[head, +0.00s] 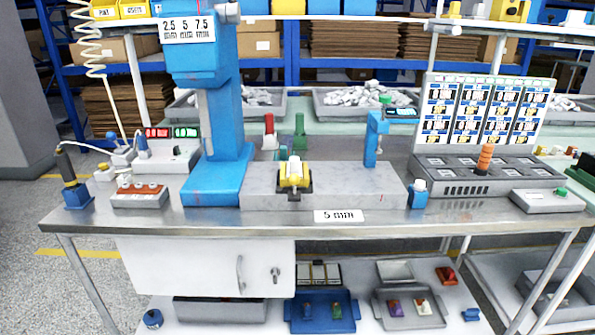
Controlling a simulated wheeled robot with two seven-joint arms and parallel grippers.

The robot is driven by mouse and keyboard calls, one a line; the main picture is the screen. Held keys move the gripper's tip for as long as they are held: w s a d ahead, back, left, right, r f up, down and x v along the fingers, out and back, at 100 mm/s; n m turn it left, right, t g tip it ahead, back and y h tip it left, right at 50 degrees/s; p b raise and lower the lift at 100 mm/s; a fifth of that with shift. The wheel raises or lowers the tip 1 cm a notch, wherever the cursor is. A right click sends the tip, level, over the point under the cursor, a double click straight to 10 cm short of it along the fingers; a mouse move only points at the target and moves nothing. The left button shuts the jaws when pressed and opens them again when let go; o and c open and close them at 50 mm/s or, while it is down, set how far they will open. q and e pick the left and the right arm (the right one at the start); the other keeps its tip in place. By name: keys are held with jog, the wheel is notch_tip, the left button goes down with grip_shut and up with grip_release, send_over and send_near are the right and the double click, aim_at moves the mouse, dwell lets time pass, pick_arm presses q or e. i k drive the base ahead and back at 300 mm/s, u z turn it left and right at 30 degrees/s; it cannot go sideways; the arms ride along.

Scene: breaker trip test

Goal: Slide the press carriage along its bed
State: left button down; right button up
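The press carriage (293,176) is a small yellow block with a dark base. It sits on the long grey bed (345,185), left of the bed's middle and to the right of the blue press column (230,120). A dark part sticks out at the carriage's front. A blue bracket (371,140) with a small display (402,112) stands toward the bed's right end. A "5 mm" card (339,216) is at the bench's front edge. Neither gripper is in view.
A red-button control box (140,195) and a blue-based tool stand (74,190) are at the left. A blue block with a white top (418,193) stands by the bed's right end. A panel of breaker cards (485,112) stands behind a grey fixture (480,175) with an orange knob (484,158).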

aim_at(295, 192)
jog(key=k, duration=0.6)
jog(key=u, duration=0.65)
jog(key=i, duration=1.55)
jog(key=z, duration=0.75)
